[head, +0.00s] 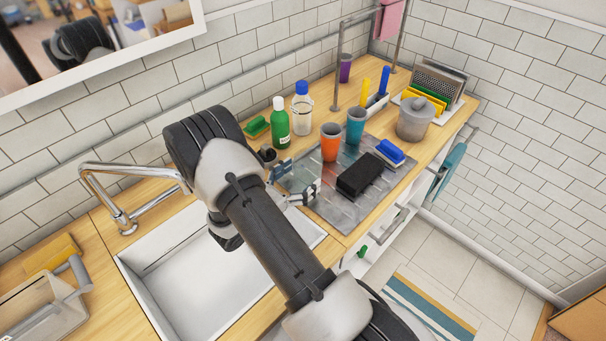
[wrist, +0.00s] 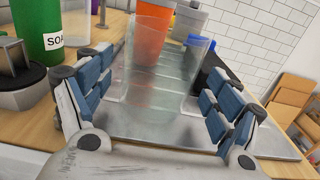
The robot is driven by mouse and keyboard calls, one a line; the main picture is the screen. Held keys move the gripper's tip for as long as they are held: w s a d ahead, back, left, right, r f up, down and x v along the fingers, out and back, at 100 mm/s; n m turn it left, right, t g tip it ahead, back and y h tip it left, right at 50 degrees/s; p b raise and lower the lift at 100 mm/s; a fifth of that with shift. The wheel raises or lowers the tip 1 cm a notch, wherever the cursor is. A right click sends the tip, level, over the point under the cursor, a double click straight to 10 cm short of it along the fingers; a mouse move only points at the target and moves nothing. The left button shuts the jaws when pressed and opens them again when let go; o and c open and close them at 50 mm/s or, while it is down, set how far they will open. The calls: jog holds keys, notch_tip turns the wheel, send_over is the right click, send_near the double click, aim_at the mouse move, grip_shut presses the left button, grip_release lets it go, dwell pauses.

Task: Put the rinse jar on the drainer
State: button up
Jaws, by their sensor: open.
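The rinse jar, a clear see-through glass (wrist: 165,75), stands upright between my fingers in the wrist view. It shows faintly beside my fingers in the head view (head: 299,177). My gripper (head: 297,183) is open around it, with a finger on each side; I cannot tell whether either touches the glass. Its blue-grey pads also show in the wrist view (wrist: 160,95). The grey metal sheet (head: 328,208), likely the drainer, lies on the counter by the sink. I cannot tell whether the jar's base rests on it.
On the grey sheet are an orange cup (head: 331,143), a teal cup (head: 355,127), a black block (head: 359,176) and a blue-and-white brush (head: 390,152). A green soap bottle (head: 279,124) and blue-capped bottle (head: 302,110) stand behind. The white sink (head: 180,285) is empty where visible.

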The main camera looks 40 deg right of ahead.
jog(key=a, duration=1.1)
jog(key=shift+s, duration=0.45)
